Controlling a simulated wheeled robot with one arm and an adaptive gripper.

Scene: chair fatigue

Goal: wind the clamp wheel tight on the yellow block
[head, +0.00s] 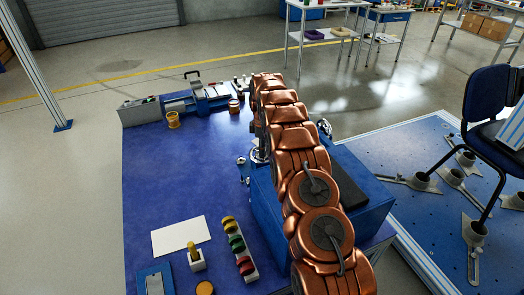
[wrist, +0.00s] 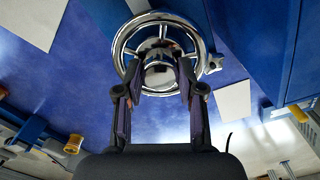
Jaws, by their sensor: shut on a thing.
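In the wrist view a chrome clamp wheel (wrist: 122,40) with spokes and a small side knob fills the top centre. My gripper (wrist: 160,85) reaches onto it from below, with its two fingers closed in on either side of its hub. The fingers cover part of the hub and lower spokes. In the head view my copper arm hides my gripper and most of the wheel; some chrome (head: 258,156) shows just left of the arm. I cannot make out the yellow block between the clamp jaws in either view.
The blue bench (head: 165,185) has clear room left of my arm. A blue-grey vise (head: 205,97) and a yellow spool (head: 173,120) stand at its back. White paper (head: 181,236) and a rack of coloured discs (head: 238,248) lie in front. A blue box (head: 265,215) adjoins my arm.

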